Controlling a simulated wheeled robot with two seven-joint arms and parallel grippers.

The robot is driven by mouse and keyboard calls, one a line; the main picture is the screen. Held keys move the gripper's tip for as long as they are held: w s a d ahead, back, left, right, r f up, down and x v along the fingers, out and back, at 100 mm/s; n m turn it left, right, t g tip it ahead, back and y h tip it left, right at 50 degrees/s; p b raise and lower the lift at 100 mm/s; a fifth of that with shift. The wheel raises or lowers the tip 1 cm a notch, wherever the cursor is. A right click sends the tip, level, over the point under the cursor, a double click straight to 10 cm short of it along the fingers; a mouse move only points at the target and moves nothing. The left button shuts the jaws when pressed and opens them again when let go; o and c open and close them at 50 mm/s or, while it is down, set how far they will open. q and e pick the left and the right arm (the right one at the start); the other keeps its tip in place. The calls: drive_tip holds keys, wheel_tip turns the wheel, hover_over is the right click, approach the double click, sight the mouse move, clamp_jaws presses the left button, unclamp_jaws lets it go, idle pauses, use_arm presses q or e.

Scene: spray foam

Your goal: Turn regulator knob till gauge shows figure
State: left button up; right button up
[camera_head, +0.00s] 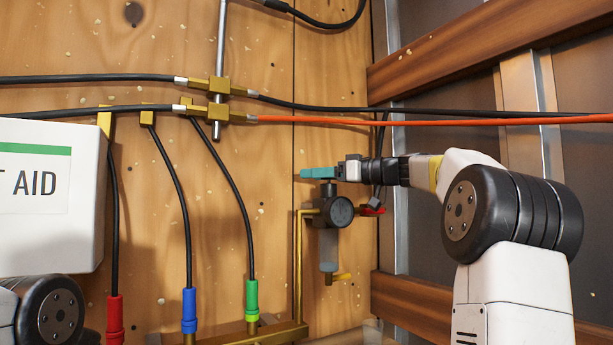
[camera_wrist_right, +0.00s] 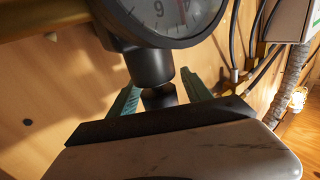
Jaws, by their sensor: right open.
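The regulator (camera_head: 328,216) is mounted on the wooden wall, with a round dark gauge (camera_head: 341,211) on its front. In the wrist view only part of the gauge face (camera_wrist_right: 172,14) shows, with a "9" and part of a red needle; the full reading cannot be made out. The black knob (camera_wrist_right: 150,66) sticks out beside the gauge there. My right gripper (camera_head: 319,173) is at the top of the regulator. Its green fingers are open, one on each side of the knob's end (camera_wrist_right: 160,97); contact is not clear. My left gripper is out of view.
A brass pipe (camera_head: 298,262) runs up left of the regulator. A red-handled valve (camera_head: 372,211) sits to its right and a yellow lever (camera_head: 342,277) below. Black hoses and an orange hose (camera_head: 420,120) cross above. A white first-aid box (camera_head: 45,205) hangs at the left.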

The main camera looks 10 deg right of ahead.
clamp_jaws()
drive_tip(key=shift+m+t+h, duration=0.5)
drive_tip(key=shift+t, duration=0.1)
drive_tip(key=shift+w+d+m+t+h, duration=0.1)
drive_tip(key=shift+w+m+t+h, duration=0.05)
drive_tip(key=shift+m+t+h, duration=0.2)
unclamp_jaws()
drive_tip(key=shift+d, duration=0.1)
drive_tip(key=v, duration=0.7)
drive_tip(key=shift+s+d, duration=0.2)
drive_tip(key=shift+s, duration=0.1)
